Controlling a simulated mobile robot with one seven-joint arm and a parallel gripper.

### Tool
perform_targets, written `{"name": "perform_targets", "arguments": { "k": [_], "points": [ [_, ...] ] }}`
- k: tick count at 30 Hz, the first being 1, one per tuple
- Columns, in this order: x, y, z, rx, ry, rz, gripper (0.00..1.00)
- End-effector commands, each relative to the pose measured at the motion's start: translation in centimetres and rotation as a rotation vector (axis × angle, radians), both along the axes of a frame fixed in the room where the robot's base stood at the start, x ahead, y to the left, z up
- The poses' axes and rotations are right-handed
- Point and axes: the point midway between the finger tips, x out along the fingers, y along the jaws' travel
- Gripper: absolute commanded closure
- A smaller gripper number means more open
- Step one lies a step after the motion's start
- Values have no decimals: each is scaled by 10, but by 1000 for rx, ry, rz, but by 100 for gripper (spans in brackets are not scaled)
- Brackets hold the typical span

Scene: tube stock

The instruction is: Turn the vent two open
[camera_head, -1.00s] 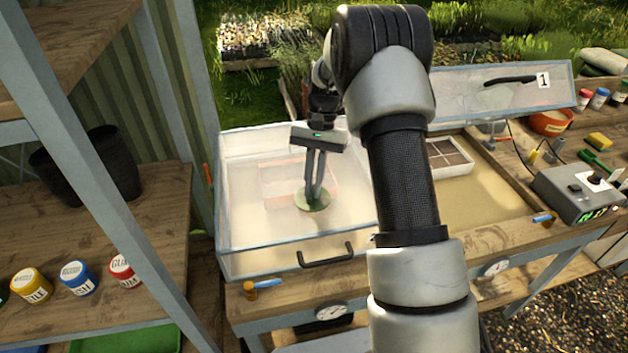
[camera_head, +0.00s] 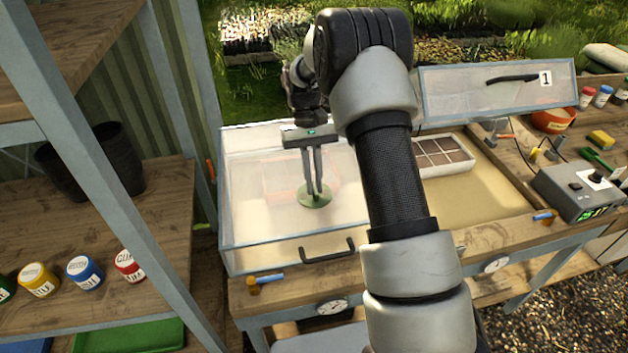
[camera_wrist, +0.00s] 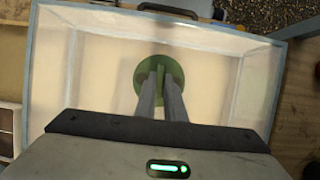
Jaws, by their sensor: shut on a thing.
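The vent is a round green disc (camera_head: 315,201) with a raised green grip, set on the clear lid (camera_head: 250,215) of the left frame box. It also shows in the wrist view as a green disc (camera_wrist: 174,72) near the top centre. My gripper (camera_head: 315,190) points down at the vent, its two grey fingers shut on the raised grip. In the wrist view my fingers (camera_wrist: 160,92) sit on either side of the grip. The lid is down, with its black handle (camera_head: 325,253) at the front edge.
The right box's lid (camera_head: 500,90), labelled 1, is raised; a tray (camera_head: 443,154) stands inside. A control box (camera_head: 582,190) and tools lie on the bench at right. Blue-handled pegs (camera_head: 268,280) and dials (camera_head: 333,307) are along the front. Shelves with jars (camera_head: 85,272) stand at left.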

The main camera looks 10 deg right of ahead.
Motion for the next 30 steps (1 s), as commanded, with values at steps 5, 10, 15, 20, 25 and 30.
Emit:
{"name": "perform_targets", "arguments": {
  "k": [5,10,15,20,25,30],
  "points": [
    [1,0,1,-1,-4,6,100],
    [1,0,1,-1,-4,6,100],
    [1,0,1,0,-3,4,72],
    [0,0,0,0,-2,3,72],
    [2,0,4,0,-2,3,72],
    [12,0,25,0,-6,3,72]
  ]
}}
